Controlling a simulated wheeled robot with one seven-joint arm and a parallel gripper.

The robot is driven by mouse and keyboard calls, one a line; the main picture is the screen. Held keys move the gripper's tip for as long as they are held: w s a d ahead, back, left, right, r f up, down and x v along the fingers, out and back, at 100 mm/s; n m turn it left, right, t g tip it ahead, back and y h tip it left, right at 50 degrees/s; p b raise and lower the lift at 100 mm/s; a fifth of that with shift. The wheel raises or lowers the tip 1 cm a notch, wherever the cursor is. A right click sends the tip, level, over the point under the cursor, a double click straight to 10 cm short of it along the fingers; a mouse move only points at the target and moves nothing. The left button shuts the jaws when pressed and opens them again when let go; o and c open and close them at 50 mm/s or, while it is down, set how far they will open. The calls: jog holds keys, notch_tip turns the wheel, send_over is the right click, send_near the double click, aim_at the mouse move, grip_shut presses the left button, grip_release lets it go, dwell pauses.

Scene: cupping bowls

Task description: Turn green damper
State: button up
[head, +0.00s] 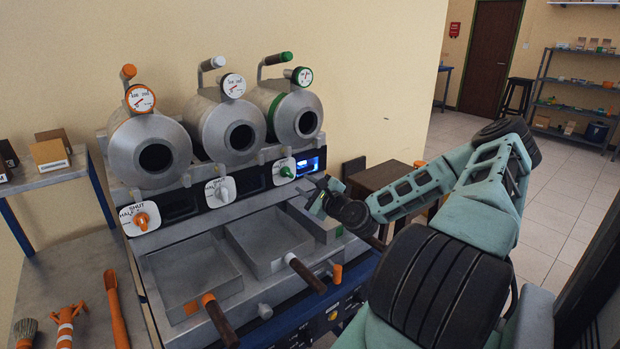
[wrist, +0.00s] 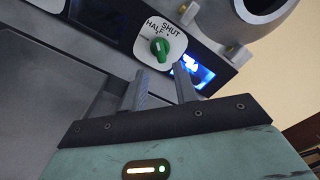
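The green damper knob (head: 287,172) sits on a white dial plate at the right end of the roaster's front panel. In the wrist view the green knob (wrist: 160,49) is just beyond the fingertips, on a plate with the words HALF and SHUT. My gripper (head: 318,190) is in front of the panel, a little right of and below the knob. In the wrist view its fingers (wrist: 161,82) are apart with nothing between them. The fingers look clear of the knob.
A white knob (head: 221,188) and an orange knob (head: 142,221) are to the left on the same panel. A lit blue display (wrist: 195,70) is beside the green knob. Roaster drums stand above. Trays with wooden handles (head: 307,275) project below.

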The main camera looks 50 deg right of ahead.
aim_at(290, 175)
jog(key=shift+b+x, duration=0.4)
jog(key=shift+x, duration=3.5)
jog(key=c, duration=0.6)
jog(key=m, duration=0.4)
jog(key=shift+s, duration=0.1)
jog(key=m, duration=0.4)
jog(key=shift+m, duration=0.3)
jog(key=o, duration=0.8)
